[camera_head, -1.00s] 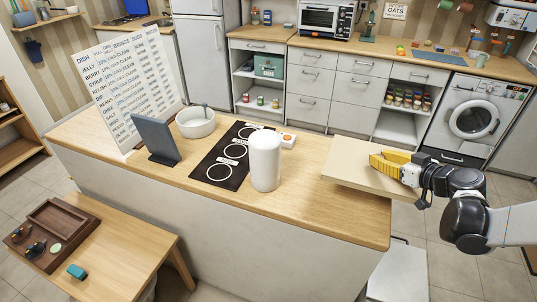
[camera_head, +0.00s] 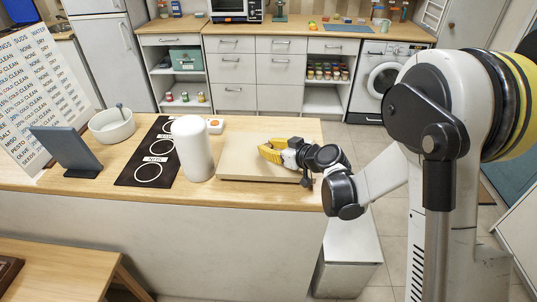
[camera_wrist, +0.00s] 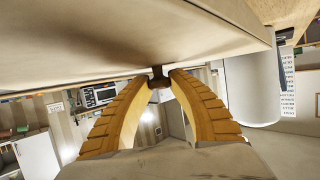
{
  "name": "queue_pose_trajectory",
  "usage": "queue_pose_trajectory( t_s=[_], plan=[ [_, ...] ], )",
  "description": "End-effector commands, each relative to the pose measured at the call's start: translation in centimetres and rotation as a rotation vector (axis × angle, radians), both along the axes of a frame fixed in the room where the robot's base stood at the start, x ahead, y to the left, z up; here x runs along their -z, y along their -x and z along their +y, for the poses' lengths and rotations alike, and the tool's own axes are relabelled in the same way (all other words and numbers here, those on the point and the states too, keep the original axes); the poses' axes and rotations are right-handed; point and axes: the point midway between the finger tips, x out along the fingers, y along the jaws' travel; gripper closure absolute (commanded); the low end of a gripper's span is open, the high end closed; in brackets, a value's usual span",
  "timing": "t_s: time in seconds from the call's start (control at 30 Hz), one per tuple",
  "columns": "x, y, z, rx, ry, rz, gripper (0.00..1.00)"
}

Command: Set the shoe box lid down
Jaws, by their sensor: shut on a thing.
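The shoe box lid (camera_head: 245,169) is a flat, pale beige board at the right end of the island counter, just right of the white cylinder. It looks level and close to the counter top; I cannot tell whether it touches. My gripper (camera_head: 266,152), with yellow fingers, is over the lid's top. In the wrist view the lid (camera_wrist: 130,35) fills the upper part, and my gripper (camera_wrist: 160,76) is shut on a small dark part at the lid, mostly hidden between the fingertips.
The white cylinder (camera_head: 192,148) stands close to the lid's left side. Left of it lie a black hob panel (camera_head: 147,170), a white bowl (camera_head: 112,125) and a dark blue stand (camera_head: 66,151). A small white box with an orange top (camera_head: 214,125) is behind the cylinder. The counter (camera_head: 312,135) ends just right of the lid.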

Motion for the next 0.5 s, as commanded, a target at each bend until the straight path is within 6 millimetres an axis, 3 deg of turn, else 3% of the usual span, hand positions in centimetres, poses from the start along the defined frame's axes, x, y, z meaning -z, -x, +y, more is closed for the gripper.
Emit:
queue_pose_trajectory(
  t_s=[0.03, 0.1, 0.43, 0.47, 0.5],
  plan=[
    [1.31, -0.02, -0.02, 0.0, 0.0, 0.0, 1.0],
    [2.08, -0.03, -0.03, 0.0, 0.0, 0.0, 1.0],
    [2.26, -0.01, -0.05, 0.0, 0.0, 0.0, 1.0],
    [2.17, -0.01, -0.05, 0.0, 0.0, 0.0, 0.68],
    [2.14, 0.0, -0.05, 0.0, 0.0, 0.0, 0.56]
  ],
)
